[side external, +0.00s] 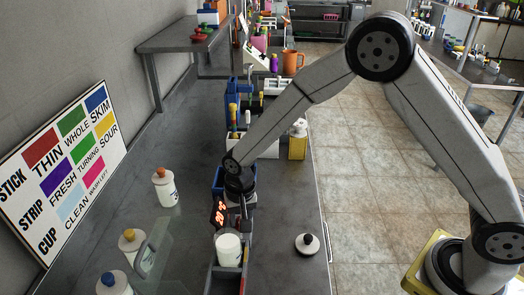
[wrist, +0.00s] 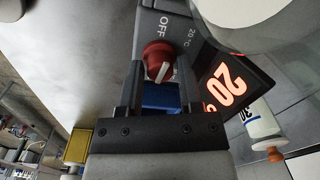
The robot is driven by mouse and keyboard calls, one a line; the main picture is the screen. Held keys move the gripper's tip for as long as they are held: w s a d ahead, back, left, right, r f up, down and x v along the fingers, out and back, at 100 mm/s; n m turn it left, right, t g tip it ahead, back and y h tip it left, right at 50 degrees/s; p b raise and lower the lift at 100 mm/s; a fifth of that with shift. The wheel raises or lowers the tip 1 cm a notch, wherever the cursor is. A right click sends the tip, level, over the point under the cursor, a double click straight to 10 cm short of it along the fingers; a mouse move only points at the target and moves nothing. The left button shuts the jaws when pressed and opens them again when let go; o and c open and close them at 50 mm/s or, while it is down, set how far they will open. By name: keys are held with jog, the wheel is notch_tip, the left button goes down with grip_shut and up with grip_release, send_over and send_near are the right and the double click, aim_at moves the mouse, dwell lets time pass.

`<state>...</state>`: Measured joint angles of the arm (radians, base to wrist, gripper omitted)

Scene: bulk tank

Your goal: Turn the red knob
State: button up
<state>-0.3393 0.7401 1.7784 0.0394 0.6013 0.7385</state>
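The red knob (wrist: 157,58) sits on a dark grey panel (wrist: 180,14) marked "OFF" and "20 °C". Its white pointer line is at the knob's lower side in the wrist view. My gripper (wrist: 158,68) is open, with one dark finger on each side of the knob and small gaps visible. I cannot tell whether a finger touches it. A display (wrist: 234,86) with glowing red digits reading 20 is beside the panel. In the side view my gripper (side external: 243,207) is low over the device by the display (side external: 219,212); the knob is hidden there.
A white cup (side external: 229,250) stands in the device's front part. A white bottle with an orange cap (side external: 165,187) stands to the left. A black-knobbed white lid (side external: 307,243) lies to the right. A yellow bottle (side external: 298,146) and blue racks are behind. Clear glass is at front left.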

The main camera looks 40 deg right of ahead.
grip_shut()
jog(key=shift+n, duration=0.8)
jog(key=shift+o, duration=0.8)
grip_release()
jog(key=shift+r, duration=0.15)
